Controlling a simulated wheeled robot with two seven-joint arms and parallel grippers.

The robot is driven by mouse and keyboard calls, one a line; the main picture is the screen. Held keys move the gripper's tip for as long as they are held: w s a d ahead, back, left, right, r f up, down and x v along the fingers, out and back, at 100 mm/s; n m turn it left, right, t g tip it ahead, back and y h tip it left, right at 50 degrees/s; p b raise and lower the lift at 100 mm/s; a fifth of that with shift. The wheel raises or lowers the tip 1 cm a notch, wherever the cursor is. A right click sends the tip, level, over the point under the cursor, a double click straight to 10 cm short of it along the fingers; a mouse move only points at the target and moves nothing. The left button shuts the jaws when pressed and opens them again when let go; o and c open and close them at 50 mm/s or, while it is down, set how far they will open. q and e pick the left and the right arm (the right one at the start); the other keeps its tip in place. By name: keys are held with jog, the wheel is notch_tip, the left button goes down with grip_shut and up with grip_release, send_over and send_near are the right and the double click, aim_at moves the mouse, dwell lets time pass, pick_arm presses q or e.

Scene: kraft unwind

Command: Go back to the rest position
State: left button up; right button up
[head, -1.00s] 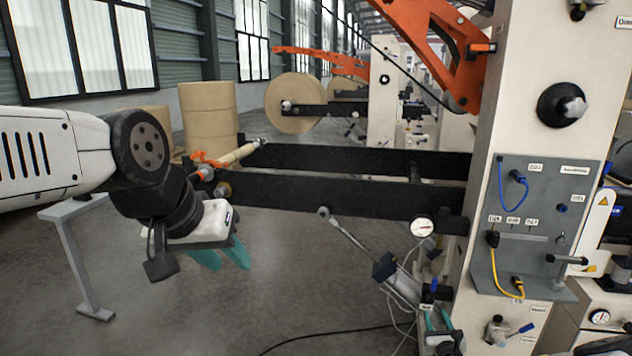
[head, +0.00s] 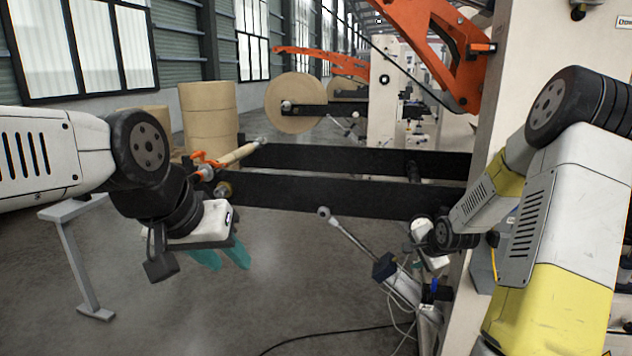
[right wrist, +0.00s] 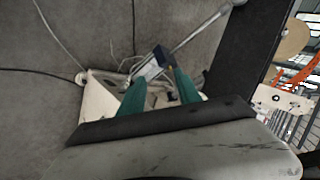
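My left gripper (head: 227,262) hangs over the floor at the left in the head view. Its two teal fingers point down and stand a little apart, with nothing between them. My right arm comes in from the right in the head view, with its wrist in front of the machine column; its fingers cannot be made out there. In the right wrist view my right gripper (right wrist: 159,76) has its two teal fingers well apart and empty. A lever with a dark blue block (right wrist: 150,66) shows beyond the fingertips.
Dark horizontal beams (head: 330,192) run across the middle from the cream machine column (head: 487,130). The angled lever (head: 350,238) stands below them, near my right wrist. A grey stand (head: 75,260) is at the left. A cable (head: 320,338) lies on otherwise clear floor.

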jog(key=s+a+r+n+g+h, duration=0.1)
jog(key=s+a+r+n, duration=0.1)
jog(key=s+r, duration=0.3)
jog(key=s+a+r+n, duration=0.2)
jog(key=r+n, duration=0.1)
jog(key=r, duration=0.4)
jog(key=s+a+r+n, duration=0.3)
jog(key=s, duration=0.5)
jog(key=s+a+r+n+g+y, duration=0.1)
jog(key=s+a+r+n, duration=0.1)
jog(key=s, duration=0.7)
jog(key=s+a+r+n+y, duration=0.1)
jog(key=s+a+r+n, duration=0.2)
jog(key=s, duration=0.5)
notch_tip(320, 180, up, 2)
jog(key=shift+s+a+r+n+g, duration=0.2)
jog(key=shift+a+n+g, duration=0.1)
jog(key=shift+a, duration=0.55)
